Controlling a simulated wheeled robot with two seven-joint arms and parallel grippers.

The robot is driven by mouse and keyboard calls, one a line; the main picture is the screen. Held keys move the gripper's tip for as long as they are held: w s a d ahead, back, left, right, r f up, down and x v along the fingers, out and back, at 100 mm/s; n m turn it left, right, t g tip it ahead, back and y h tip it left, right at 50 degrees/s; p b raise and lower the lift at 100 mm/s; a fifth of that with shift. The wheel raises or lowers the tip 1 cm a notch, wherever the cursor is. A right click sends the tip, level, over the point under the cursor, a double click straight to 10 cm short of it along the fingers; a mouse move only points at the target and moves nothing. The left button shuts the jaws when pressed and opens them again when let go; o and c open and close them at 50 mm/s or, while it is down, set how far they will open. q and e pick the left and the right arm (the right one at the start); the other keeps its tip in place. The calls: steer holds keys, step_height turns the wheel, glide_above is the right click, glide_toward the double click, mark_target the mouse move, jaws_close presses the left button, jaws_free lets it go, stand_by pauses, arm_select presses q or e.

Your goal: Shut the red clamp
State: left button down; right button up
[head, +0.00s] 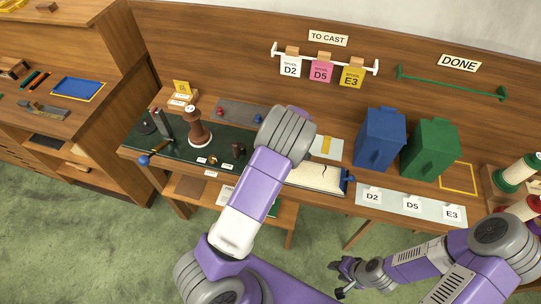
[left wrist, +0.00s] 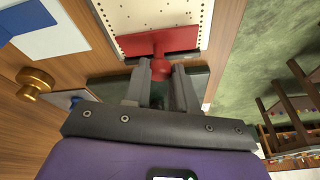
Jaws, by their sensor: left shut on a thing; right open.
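The red clamp (left wrist: 180,39) shows in the left wrist view as a red plate with a rounded knob, at the near edge of a pale perforated board (left wrist: 160,12). My left gripper (left wrist: 161,75) is shut on the clamp's red knob, one finger on each side. In the head view my left arm hides the red clamp and the left gripper; the pale board (head: 318,178) shows right of the arm, with a blue clamp (head: 350,183) at its right end. My right gripper (head: 346,280) is open and empty, low in front of the bench.
A brown pillar-like stand (head: 198,130) is on the dark green mat (head: 180,148) left of my arm. A blue box (head: 380,138) and a green box (head: 430,148) stand right of the board. A brass knob (left wrist: 36,82) shows in the left wrist view.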

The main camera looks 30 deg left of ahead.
arm_select(q)
steer(key=shift+w+d+f+g+y+b, duration=0.15)
steer(key=shift+d+y+b, duration=0.2)
steer(key=shift+y, duration=0.35)
steer(key=shift+w+d+g+y+b, duration=0.15)
steer(key=shift+d+y+b, duration=0.2)
steer(key=shift+y, duration=0.35)
steer(key=c, duration=0.9)
jaws_free()
steer(key=shift+c, duration=0.2)
steer(key=shift+s, duration=0.1)
steer(key=v, duration=0.7)
steer(key=shift+d+r, duration=0.2)
